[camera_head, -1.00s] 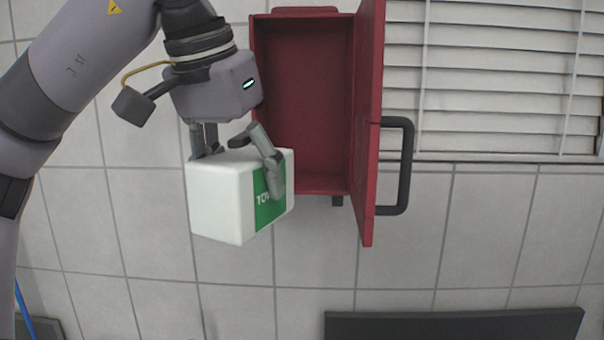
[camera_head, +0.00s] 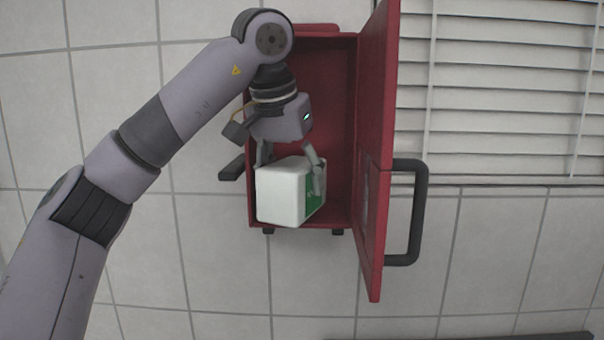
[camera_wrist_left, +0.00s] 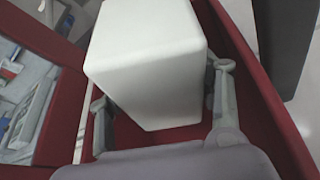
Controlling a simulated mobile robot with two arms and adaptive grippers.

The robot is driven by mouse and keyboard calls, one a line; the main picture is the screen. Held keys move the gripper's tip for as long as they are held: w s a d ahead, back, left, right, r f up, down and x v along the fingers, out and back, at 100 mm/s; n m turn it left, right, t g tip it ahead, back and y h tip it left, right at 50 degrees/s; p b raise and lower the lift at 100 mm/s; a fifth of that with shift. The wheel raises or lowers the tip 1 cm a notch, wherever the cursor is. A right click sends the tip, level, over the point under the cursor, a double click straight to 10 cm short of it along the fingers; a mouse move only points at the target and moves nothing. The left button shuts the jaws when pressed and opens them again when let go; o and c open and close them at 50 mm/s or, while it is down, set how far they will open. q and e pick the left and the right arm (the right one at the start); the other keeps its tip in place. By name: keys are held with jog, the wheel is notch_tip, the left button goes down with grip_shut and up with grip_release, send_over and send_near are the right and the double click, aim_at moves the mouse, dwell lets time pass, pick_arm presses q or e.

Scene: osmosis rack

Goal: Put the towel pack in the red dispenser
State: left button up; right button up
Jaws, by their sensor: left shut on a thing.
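The towel pack (camera_head: 284,193) is a white block with a green label. My left gripper (camera_head: 290,168) is shut on it from above, a finger on each side. In the head view the pack is in front of the lower part of the red dispenser (camera_head: 338,100), whose door (camera_head: 374,130) stands open to the right. In the left wrist view the pack (camera_wrist_left: 145,60) is between the two fingers (camera_wrist_left: 162,105), with red dispenser walls (camera_wrist_left: 262,95) around it. I cannot tell whether it touches the dispenser's floor. My right gripper is not in view.
The door has a dark handle (camera_head: 418,210) sticking out to the right. Window blinds (camera_head: 500,90) are at the right. The tiled wall (camera_head: 210,260) below and left of the dispenser is clear.

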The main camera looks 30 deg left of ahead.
pick_arm(q)
jog(key=w, duration=0.1)
jog(key=w+p, duration=0.1)
jog(key=w, duration=0.1)
jog(key=shift+d+r+p, duration=0.1)
jog(key=shift+r+p, duration=0.15)
jog(key=shift+p, duration=0.05)
jog(key=shift+f, duration=0.55)
jog(key=shift+w+f, duration=0.25)
jog(key=shift+f, duration=0.2)
jog(key=shift+s+a, duration=0.15)
jog(key=shift+a, duration=0.05)
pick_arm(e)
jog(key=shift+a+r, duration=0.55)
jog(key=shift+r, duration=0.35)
pick_arm(q)
jog(key=shift+s, duration=0.1)
jog(key=o, duration=0.9)
jog(key=shift+d, duration=0.1)
jog(key=shift+o, duration=1.1)
jog(key=shift+f, duration=0.1)
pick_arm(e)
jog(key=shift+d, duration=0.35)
